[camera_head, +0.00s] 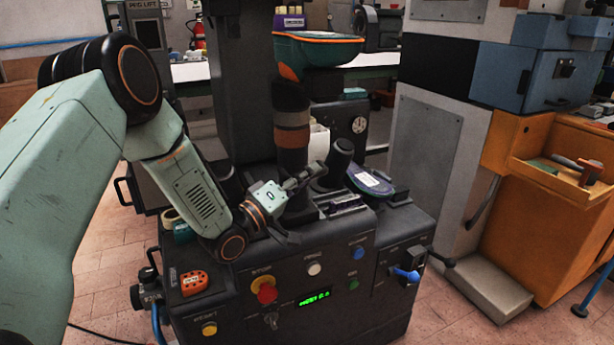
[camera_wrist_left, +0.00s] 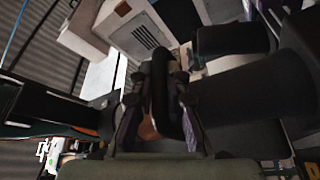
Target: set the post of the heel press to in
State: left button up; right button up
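The heel press (camera_head: 300,260) is a dark machine in the middle of the head view. A thick upright dark column with a brown band (camera_head: 292,137) rises from its top. A shorter black cylinder (camera_head: 340,158) stands to the right of it; I cannot tell for certain which is the post. My left gripper (camera_head: 303,200) is low over the press top, at the foot of the banded column. In the left wrist view a dark upright shape (camera_wrist_left: 160,92) shows between its fingers; whether they touch it is unclear. My right gripper is not in view.
The press front has a red-and-yellow knob (camera_head: 266,291), several buttons, a green display (camera_head: 315,298) and a blue handle (camera_head: 406,274). An orange device (camera_head: 194,282) sits at the left front corner. An orange cabinet (camera_head: 555,215) stands at the right.

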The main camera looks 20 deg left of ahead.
aim_at(292, 160)
pick_arm(q)
grip_shut()
jog(key=shift+w+a+b, duration=0.15)
jog(key=shift+w+a, duration=1.3)
jog(key=shift+a, duration=0.25)
jog(key=shift+w+a+b, duration=0.15)
jog(key=shift+w+a, duration=1.3)
jog(key=shift+a, duration=0.25)
jog(key=o, duration=0.6)
grip_release()
jog(key=shift+d, duration=0.1)
jog(key=shift+s, duration=0.1)
